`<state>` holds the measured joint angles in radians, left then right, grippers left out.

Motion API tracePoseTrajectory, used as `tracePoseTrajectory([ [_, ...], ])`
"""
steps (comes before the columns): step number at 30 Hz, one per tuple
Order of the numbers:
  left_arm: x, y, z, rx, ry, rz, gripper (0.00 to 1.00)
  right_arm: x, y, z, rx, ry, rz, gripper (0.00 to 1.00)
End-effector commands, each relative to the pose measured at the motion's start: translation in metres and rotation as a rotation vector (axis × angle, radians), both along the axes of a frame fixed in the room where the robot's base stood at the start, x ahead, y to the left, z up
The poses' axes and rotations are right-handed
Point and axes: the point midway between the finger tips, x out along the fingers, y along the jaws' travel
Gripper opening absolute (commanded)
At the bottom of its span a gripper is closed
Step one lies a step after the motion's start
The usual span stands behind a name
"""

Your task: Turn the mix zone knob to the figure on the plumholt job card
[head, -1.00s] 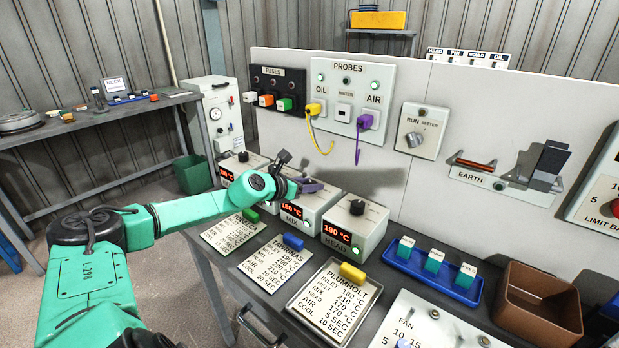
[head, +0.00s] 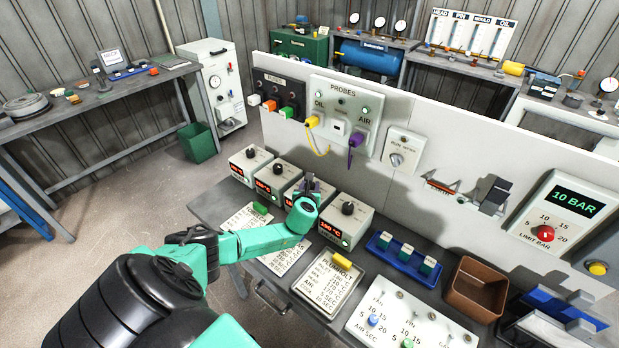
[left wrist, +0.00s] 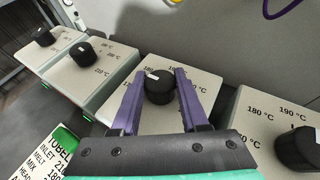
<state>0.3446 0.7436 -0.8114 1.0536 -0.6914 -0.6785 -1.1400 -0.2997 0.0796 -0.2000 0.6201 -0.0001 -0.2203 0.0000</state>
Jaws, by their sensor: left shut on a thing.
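The mix zone knob (left wrist: 159,88) is black and round with a white pointer mark, on top of a pale box (left wrist: 150,123). The mark points up and left, towards the printed 180 °C in the left wrist view. My left gripper (left wrist: 161,80) has its two purple fingers shut on the knob, one on each side. In the head view my left gripper (head: 309,184) covers the knob and most of the mix box. The plumholt job card (head: 324,290) lies in front of the boxes, with a yellow block on it. Its figures are too small to read surely now. My right gripper is not in view.
The head zone box (head: 345,222) with its own knob stands close on the right. Two similar boxes (head: 250,163) stand on the left. A blue tray (head: 405,258) and a brown bin (head: 476,288) are further right. A panel (head: 400,180) rises behind.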

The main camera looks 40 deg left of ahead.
Motion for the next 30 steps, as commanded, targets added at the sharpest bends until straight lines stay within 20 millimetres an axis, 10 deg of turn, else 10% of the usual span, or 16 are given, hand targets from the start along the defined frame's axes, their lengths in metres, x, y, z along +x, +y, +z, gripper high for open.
tracePoseTrajectory([
  [27,0.0012,0.0007,0.0004,0.0,-0.004,0.212,0.0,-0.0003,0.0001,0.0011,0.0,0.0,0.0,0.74],
  [28,0.0011,0.0008,0.0004,0.0,-0.004,0.212,0.48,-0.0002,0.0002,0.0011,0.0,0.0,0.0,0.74],
  [30,0.0011,0.0008,0.0004,0.0,-0.004,0.211,0.74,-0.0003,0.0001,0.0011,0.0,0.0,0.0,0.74],
])
